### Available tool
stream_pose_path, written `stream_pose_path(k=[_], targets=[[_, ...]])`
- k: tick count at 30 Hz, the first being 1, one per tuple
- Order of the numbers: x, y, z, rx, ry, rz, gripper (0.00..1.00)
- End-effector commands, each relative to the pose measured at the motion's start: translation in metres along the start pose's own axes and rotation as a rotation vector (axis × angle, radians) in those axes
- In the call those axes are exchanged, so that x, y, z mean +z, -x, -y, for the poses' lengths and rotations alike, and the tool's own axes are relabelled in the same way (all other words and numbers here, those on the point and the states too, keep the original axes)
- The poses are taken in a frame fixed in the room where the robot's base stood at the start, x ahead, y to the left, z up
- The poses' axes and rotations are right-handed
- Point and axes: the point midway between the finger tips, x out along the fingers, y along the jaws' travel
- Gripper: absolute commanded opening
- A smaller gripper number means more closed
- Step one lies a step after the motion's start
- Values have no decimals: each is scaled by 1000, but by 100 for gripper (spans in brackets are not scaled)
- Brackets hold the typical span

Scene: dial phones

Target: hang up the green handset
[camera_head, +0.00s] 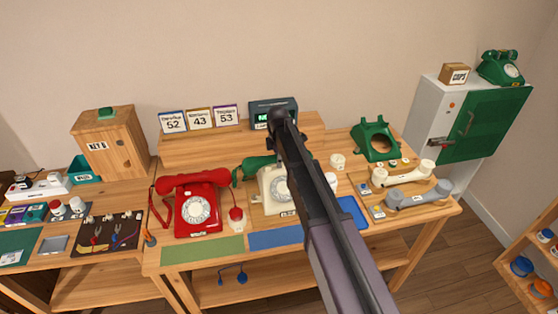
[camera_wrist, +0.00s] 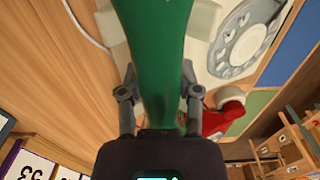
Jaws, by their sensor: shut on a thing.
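My gripper (camera_wrist: 160,97) is shut on the green handset (camera_wrist: 158,45), with one finger on each side of its grip in the wrist view. In the head view the green handset (camera_head: 257,164) shows at the back edge of the cream dial phone (camera_head: 271,203); my arm hides its right part and my gripper. The cream phone's dial (camera_wrist: 245,40) lies right of the handset in the wrist view. I cannot tell whether handset and phone touch. A green dial phone (camera_head: 501,70) stands on the cabinet at the far right; its cradle top is too small to read clearly.
A red phone (camera_head: 196,208) with its red handset on top stands left of the cream phone. A hollow green casing (camera_head: 375,141), a cream handset (camera_head: 402,174) and a grey handset (camera_head: 419,195) are on the table's right. The white cabinet (camera_head: 427,105) has a green door.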

Motion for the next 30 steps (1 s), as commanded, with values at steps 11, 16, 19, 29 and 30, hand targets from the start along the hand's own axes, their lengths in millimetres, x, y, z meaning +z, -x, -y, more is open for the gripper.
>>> stream_pose_path(k=[11,16,19,29,30], targets=[[0,0,0,0,0,0,84],[0,0,0,0,0,0,84],[0,0,0,0,0,0,84],[0,0,0,0,0,0,84],[0,0,0,0,0,0,84]])
